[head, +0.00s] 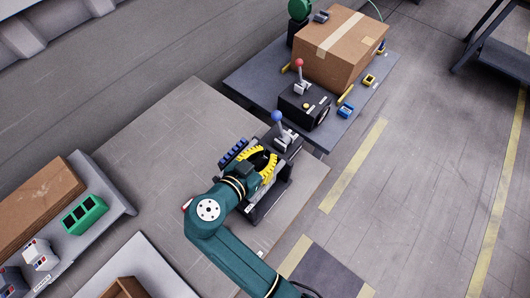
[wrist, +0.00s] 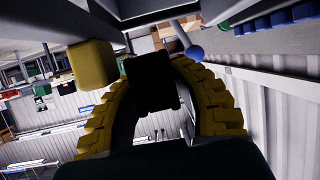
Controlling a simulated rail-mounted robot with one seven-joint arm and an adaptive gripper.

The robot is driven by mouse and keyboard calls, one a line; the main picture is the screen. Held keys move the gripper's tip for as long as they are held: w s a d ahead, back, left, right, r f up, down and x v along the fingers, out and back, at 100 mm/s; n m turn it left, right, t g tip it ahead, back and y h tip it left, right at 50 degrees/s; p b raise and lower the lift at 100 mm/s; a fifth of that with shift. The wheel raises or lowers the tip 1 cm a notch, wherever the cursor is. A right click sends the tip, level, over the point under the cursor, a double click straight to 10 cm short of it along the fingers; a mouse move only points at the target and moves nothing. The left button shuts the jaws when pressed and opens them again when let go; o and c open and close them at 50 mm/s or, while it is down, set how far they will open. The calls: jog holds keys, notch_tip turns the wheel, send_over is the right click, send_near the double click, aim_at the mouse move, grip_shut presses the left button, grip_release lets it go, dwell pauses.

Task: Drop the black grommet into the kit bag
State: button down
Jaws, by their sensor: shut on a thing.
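My gripper (head: 262,164), with yellow toothed fingers, is over the dark grey fixture at the near edge of the work area. In the wrist view my gripper (wrist: 152,88) has its two fingers curved together around a dark block. This block, which I take to be the black grommet (wrist: 150,78), is in deep shadow, so its shape is unclear. In the head view the fingers and arm hide it. I cannot pick out the kit bag in either view.
A fixture (head: 268,207) stands under my gripper, with a row of blue pieces (head: 233,152) beside it. A blue-knobbed lever (head: 277,117) and a red-knobbed lever (head: 299,64) stand behind. A cardboard box (head: 345,60) is farther back. A green tray (head: 84,215) lies left.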

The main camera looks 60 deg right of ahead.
jog(key=c, duration=0.8)
grip_release()
jog(key=shift+c, duration=0.2)
jog(key=v, duration=1.2)
